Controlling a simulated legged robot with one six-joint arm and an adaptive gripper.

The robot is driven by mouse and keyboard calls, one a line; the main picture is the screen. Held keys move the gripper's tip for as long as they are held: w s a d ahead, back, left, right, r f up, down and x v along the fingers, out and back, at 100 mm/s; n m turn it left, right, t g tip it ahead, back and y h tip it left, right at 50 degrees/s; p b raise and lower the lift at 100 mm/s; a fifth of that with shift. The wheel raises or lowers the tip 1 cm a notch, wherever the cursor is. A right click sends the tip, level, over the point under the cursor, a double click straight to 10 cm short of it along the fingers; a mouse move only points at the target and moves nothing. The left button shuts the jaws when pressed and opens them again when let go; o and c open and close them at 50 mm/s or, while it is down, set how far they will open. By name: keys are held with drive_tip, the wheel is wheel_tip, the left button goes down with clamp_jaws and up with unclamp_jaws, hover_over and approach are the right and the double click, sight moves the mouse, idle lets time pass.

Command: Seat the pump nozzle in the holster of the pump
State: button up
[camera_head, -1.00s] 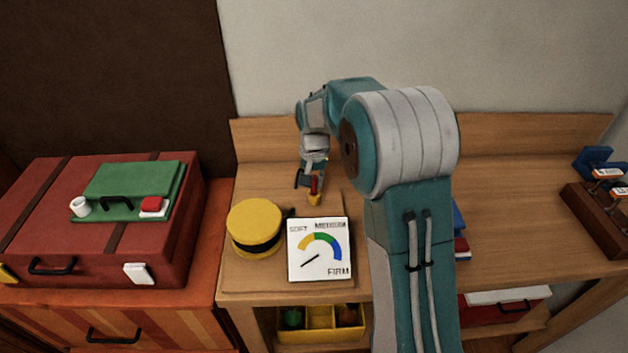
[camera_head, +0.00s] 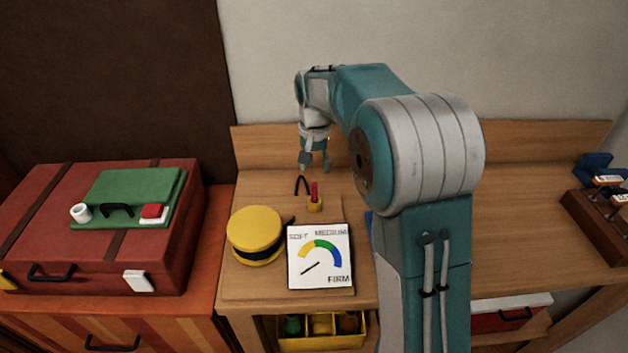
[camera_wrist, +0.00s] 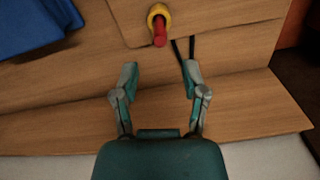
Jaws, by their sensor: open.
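The pump has a yellow round body (camera_head: 255,232) with a black band, next to a white gauge panel (camera_head: 320,262) marked soft, medium and firm. A red nozzle (camera_head: 314,190) stands upright in a small yellow holster (camera_head: 315,205) behind the gauge. The wrist view shows the red nozzle (camera_wrist: 159,36) inside the yellow ring of the holster (camera_wrist: 151,20); how deep it sits is not clear. A black hose (camera_head: 301,184) loops beside it. My gripper (camera_head: 313,168) is open and empty, above and behind the nozzle, apart from it. Its spread fingers show in the wrist view (camera_wrist: 160,75).
A red suitcase (camera_head: 60,235) with a green case (camera_head: 150,190) stands left. A yellow bin (camera_head: 321,343) sits below the bench. A wooden rack (camera_head: 597,228) is far right. A blue object (camera_wrist: 35,25) lies near the pump. The bench's right part is mostly clear.

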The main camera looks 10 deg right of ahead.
drive_tip(key=s+r+n+t, duration=0.1)
drive_tip(key=s+r+t, duration=0.1)
drive_tip(key=s+r, duration=0.7)
drive_tip(key=s+f+n+t, duration=0.1)
drive_tip(key=s+n+t, duration=0.2)
drive_tip(key=s, duration=1.8)
drive_tip(key=shift+n+t, duration=0.3)
